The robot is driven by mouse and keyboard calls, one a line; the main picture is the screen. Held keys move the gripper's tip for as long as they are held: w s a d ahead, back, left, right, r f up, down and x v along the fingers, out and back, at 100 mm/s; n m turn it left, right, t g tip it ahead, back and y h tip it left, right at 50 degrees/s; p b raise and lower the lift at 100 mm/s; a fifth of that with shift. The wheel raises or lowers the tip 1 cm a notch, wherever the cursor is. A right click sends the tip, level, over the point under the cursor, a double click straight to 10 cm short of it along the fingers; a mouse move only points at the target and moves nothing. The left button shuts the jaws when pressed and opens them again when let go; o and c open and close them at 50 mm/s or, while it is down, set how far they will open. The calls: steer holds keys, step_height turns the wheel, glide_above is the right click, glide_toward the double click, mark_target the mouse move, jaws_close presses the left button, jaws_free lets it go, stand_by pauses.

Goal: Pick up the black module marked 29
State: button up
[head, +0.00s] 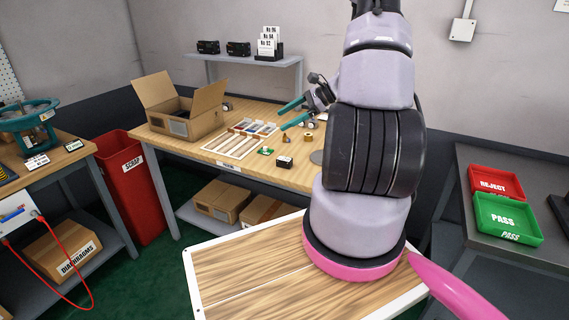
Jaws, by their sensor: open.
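Two black modules sit side by side on the grey shelf above the workbench, a left one (208,47) and a right one (238,49). A small black block with a pale label (284,162) lies near the bench's front edge. The markings on all three are too small to read, so I cannot tell which is marked 29. My gripper (283,119) has two teal fingers, apart and empty, pointing left above the bench. It is in front of and below the shelf, touching neither shelf module.
The grey shelf (290,62) also holds a stand of numbered cards (268,44). An open cardboard box (190,124) and a tray of tools (237,147) occupy the workbench. A red scrap bin (128,190) stands left; red reject (497,182) and green pass (505,218) trays lie right.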

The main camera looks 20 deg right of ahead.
mark_target(286, 159)
steer(key=d+f+m+t, duration=0.1)
steer(key=d+f+m, duration=0.1)
steer(key=f, duration=0.3)
steer(key=d+f+m+t, duration=0.2)
steer(key=d+f+m, duration=0.1)
steer(key=f, duration=0.2)
steer(key=d+f+m+t+h, duration=0.1)
steer(key=d+f+m, duration=0.2)
steer(key=f, duration=0.3)
steer(key=shift+s+d+t, duration=0.15)
steer(key=shift+d+t, duration=0.1)
steer(key=shift+t, duration=0.05)
steer(key=x, duration=0.4)
steer(key=shift+w+a+f, duration=0.1)
steer(key=shift+w+f, duration=0.1)
steer(key=shift+f, duration=0.05)
steer(key=shift+x, duration=2.95)
steer(key=shift+w, duration=0.1)
jaws_close()
